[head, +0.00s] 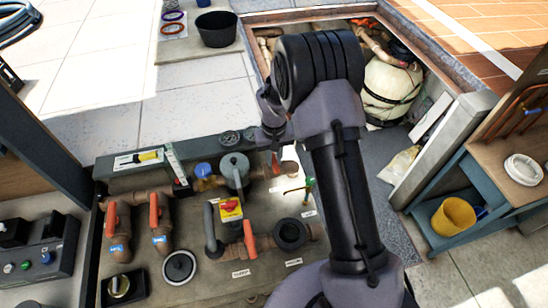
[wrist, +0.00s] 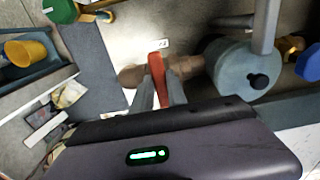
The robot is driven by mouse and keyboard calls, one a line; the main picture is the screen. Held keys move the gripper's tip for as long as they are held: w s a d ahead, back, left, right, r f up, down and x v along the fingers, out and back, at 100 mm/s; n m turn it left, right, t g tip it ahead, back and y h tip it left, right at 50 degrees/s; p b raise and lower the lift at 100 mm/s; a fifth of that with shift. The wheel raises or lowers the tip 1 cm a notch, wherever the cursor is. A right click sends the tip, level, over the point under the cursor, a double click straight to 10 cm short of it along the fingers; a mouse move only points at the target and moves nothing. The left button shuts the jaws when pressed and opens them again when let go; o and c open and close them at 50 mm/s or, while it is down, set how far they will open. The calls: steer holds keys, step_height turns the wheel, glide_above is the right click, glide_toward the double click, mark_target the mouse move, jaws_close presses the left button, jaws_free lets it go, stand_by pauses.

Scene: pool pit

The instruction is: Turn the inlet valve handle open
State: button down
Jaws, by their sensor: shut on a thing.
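A red-orange valve handle (wrist: 158,66) stands on a brown pipe (wrist: 130,75) beside a grey round pump housing (wrist: 246,70) in the wrist view. My gripper (wrist: 160,92) is shut on this handle, with one finger on each side of its lower part. In the head view the same handle (head: 276,164) shows just below my gripper (head: 274,148), right of the grey housing (head: 234,166); my arm hides part of this area. I cannot read a label that names it as the inlet valve.
Other orange handles (head: 111,217) (head: 154,216) (head: 249,239) stand on pipes at the left and front. A brass tap with a green part (head: 308,186) is close on the right. A shelf with a yellow bucket (head: 453,217) stands at right. The open pit (head: 390,90) lies behind.

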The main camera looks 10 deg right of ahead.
steer(key=n, duration=0.4)
steer(key=shift+d, duration=0.25)
steer(key=n, duration=0.4)
steer(key=shift+w+d+n, duration=0.2)
steer(key=shift+n, duration=0.1)
steer(key=n, duration=0.4)
steer(key=shift+w+d, duration=0.15)
steer(key=shift+w, duration=0.05)
steer(key=shift+w+n+p, duration=0.15)
steer(key=shift+n+p, duration=0.15)
steer(key=shift+n, duration=0.95)
steer(key=shift+w+n+p, duration=0.1)
steer(key=shift+n+p, duration=0.15)
steer(key=shift+n, duration=1)
steer(key=shift+d, duration=0.1)
steer(key=c, duration=1.3)
jaws_free()
